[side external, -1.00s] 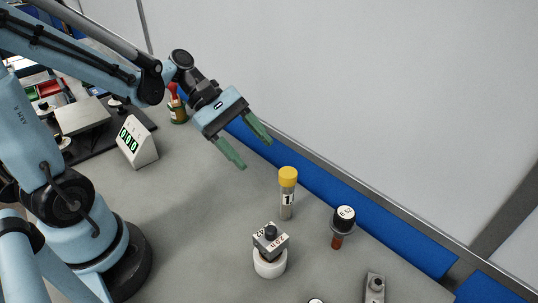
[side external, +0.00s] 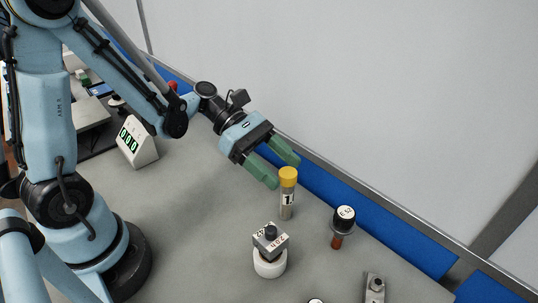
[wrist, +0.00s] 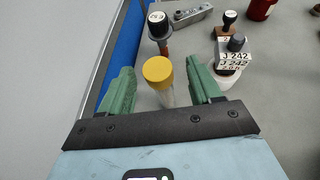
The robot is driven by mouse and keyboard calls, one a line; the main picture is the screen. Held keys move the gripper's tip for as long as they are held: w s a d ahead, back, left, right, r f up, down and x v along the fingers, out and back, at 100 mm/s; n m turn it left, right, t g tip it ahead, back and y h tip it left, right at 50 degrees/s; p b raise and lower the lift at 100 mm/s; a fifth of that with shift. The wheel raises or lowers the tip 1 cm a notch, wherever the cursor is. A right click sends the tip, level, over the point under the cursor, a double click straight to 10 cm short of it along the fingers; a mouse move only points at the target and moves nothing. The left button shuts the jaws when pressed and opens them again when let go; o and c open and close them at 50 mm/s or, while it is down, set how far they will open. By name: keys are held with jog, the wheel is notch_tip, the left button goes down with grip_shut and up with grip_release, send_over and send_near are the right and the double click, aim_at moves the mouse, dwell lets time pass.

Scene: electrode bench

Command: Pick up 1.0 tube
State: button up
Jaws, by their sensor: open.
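The 1.0 tube (side external: 287,200) stands upright on the grey bench, a clear tube with a yellow cap and a white label with a 1 on it. It also shows in the wrist view (wrist: 160,78), its yellow cap between my two green fingers. My gripper (side external: 275,172) is open and empty. In the side view its fingertips are just up and left of the yellow cap. I cannot tell whether a finger touches the tube. In the wrist view the lower part of the tube is partly hidden by my gripper's dark edge.
A labelled grey block on a white round base (side external: 270,262) stands in front of the tube. A black-capped piece with a brown stem (side external: 342,222) stands to the right. A small metal piece (side external: 374,288) lies further right. A wall with a blue strip (side external: 400,245) runs behind.

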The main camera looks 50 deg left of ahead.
aim_at(287, 196)
jog(key=x, duration=0.4)
jog(key=shift+w+d+f, duration=0.1)
jog(key=shift+d+f, duration=0.05)
jog(key=shift+d, duration=0.1)
grip_shut()
